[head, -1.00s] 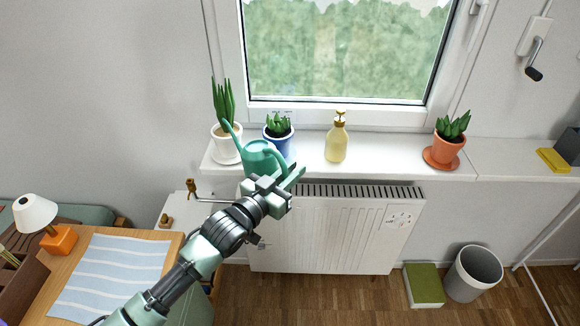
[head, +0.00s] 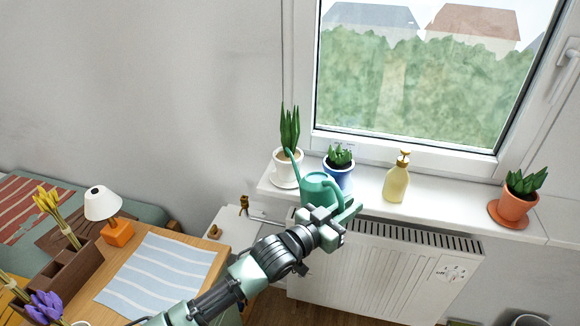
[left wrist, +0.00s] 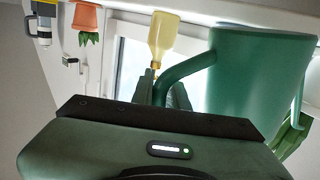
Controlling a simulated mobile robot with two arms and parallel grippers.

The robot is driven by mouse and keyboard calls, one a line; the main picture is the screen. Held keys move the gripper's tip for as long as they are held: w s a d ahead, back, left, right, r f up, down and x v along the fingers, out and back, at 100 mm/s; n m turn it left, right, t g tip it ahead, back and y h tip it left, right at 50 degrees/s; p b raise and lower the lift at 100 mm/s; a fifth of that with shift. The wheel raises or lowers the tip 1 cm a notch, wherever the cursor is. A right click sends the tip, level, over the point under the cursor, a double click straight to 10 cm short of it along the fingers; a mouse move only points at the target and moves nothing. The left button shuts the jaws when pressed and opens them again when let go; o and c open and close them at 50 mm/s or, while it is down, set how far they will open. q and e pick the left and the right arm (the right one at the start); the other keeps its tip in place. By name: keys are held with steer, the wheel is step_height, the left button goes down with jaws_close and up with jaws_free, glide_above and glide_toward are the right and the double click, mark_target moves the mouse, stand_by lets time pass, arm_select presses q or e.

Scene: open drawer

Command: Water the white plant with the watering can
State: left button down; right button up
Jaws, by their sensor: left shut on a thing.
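The green watering can (head: 318,190) is at the front edge of the windowsill, with its spout reaching up and left toward the white-potted plant (head: 287,165). That plant has tall upright leaves and stands on a white saucer at the sill's left end. My left gripper (head: 338,213) is shut on the can's handle. In the left wrist view the can (left wrist: 255,75) fills the right side, and its handle (left wrist: 185,68) runs down to the fingers (left wrist: 172,95). The fingertips are partly hidden. I cannot tell whether water comes out. My right gripper is not in view.
A blue-potted plant (head: 341,176) stands just behind the can. A yellow soap bottle (head: 397,180) and an orange-potted plant (head: 516,205) stand farther right on the sill (head: 450,213). A radiator (head: 380,270) is below. A wooden desk (head: 210,262) with a lamp (head: 102,203) is at left.

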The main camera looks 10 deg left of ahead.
arm_select(q)
steer(key=shift+r, duration=0.3)
step_height(320, 180, up, 6)
steer(key=n+p, duration=0.2)
steer(key=p, duration=0.5)
steer(key=shift+n, duration=0.3)
stand_by(0.7)
stand_by(1.0)
steer(key=shift+r+p, duration=0.25)
steer(key=shift+p, duration=0.25)
stand_by(2.0)
steer(key=shift+w+a+r+n+g+p, duration=0.15)
steer(key=shift+r+n+g+p, duration=0.25)
steer(key=shift+r+p, duration=0.55)
steer(key=shift+f, duration=0.1)
step_height(320, 180, down, 6)
steer(key=m+b, duration=0.2)
steer(key=b, duration=0.3)
